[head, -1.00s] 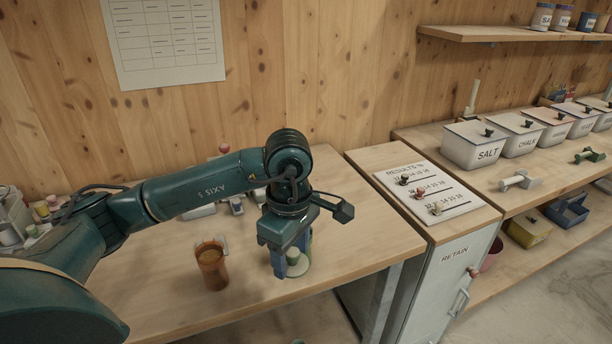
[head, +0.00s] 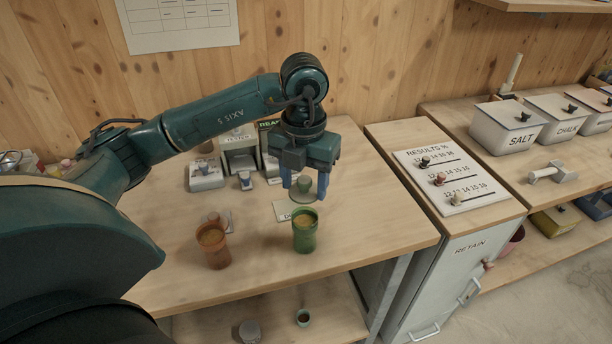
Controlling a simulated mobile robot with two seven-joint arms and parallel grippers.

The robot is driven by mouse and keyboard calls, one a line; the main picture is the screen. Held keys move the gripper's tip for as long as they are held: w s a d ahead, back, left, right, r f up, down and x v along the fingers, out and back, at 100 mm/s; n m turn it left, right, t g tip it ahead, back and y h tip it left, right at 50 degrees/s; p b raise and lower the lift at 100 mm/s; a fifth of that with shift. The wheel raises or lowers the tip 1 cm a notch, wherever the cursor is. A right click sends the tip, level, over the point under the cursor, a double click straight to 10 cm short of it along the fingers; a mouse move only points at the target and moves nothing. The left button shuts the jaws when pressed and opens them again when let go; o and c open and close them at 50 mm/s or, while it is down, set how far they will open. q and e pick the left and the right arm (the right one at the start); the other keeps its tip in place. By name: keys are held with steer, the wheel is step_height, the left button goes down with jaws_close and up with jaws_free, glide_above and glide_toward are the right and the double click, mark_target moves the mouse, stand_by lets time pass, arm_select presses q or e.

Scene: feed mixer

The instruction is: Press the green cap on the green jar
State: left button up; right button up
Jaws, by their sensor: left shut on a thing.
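The green jar (head: 305,236) stands open and upright near the front of the bench, with tan feed showing inside. My left gripper (head: 304,188) points down just behind the jar in the picture, its blue fingers shut on the knob of the green cap (head: 304,197). The cap's pale disc hangs roughly level below the fingers, apart from the jar's rim. Its exact height above the bench is hard to tell. My right gripper is not in view.
An orange jar (head: 212,246), also open, stands left of the green jar. A small label card (head: 285,211) lies behind the jars. White devices (head: 206,176) stand at the back. The results board (head: 440,180) is on the cabinet at right. Bench right of the jar is clear.

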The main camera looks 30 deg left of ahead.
mark_target(304, 217)
arm_select(q)
steer(key=shift+f+b, duration=0.45)
steer(key=shift+f, duration=0.35)
step_height(304, 217, down, 3)
steer(key=shift+f+b, duration=0.2)
steer(key=shift+b, duration=1.05)
steer(key=shift+f, duration=0.3)
steer(key=shift+f+b, duration=0.2)
steer(key=shift+b, duration=0.2)
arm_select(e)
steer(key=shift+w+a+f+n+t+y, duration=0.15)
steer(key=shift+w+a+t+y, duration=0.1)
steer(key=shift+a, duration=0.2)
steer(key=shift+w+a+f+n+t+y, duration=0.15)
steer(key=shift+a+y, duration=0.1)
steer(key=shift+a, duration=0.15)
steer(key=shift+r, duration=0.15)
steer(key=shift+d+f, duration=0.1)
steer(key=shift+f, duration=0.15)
arm_select(q)
steer(key=shift+f+b, duration=0.2)
steer(key=shift+b, duration=0.3)
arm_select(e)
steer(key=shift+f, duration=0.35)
arm_select(q)
steer(key=o, duration=1)
